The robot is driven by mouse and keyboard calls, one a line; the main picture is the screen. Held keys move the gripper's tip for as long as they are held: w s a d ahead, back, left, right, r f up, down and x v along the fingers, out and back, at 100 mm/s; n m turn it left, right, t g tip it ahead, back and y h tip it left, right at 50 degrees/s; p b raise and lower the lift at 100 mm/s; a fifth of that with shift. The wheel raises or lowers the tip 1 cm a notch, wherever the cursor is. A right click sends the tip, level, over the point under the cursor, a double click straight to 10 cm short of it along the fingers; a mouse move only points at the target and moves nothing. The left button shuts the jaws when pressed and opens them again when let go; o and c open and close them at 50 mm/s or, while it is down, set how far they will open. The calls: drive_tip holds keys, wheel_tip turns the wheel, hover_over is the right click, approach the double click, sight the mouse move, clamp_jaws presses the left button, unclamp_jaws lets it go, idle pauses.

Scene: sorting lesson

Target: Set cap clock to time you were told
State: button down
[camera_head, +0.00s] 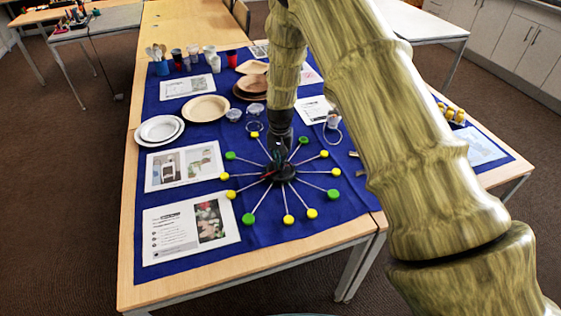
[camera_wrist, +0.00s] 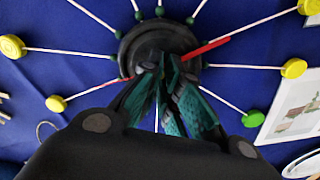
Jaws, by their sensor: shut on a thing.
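The cap clock lies on the blue cloth, with a black round hub (camera_head: 287,174) and white spokes ending in yellow and green caps. In the wrist view the hub (camera_wrist: 140,40) fills the upper middle. A red hand (camera_wrist: 207,47) crosses the hub, its clear end pointing up and right. My gripper (camera_head: 279,152) points down over the hub. In the wrist view its teal fingers (camera_wrist: 166,68) are closed together on the red hand near the hub's middle. The fingers hide the part they hold. No second hand can be told apart.
White plates (camera_head: 160,129), a tan plate (camera_head: 206,108) and printed sheets (camera_head: 191,226) lie left of the clock. Two small glass bowls (camera_head: 255,109) stand behind it. Cups (camera_head: 214,63) stand at the back. My arm hides part of the right side.

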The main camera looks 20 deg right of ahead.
idle(0.3)
drive_tip(key=c, duration=1.5)
unclamp_jaws()
drive_tip(key=shift+r, duration=0.1)
wheel_tip(320, 180, up, 12)
drive_tip(key=shift+f, duration=0.1)
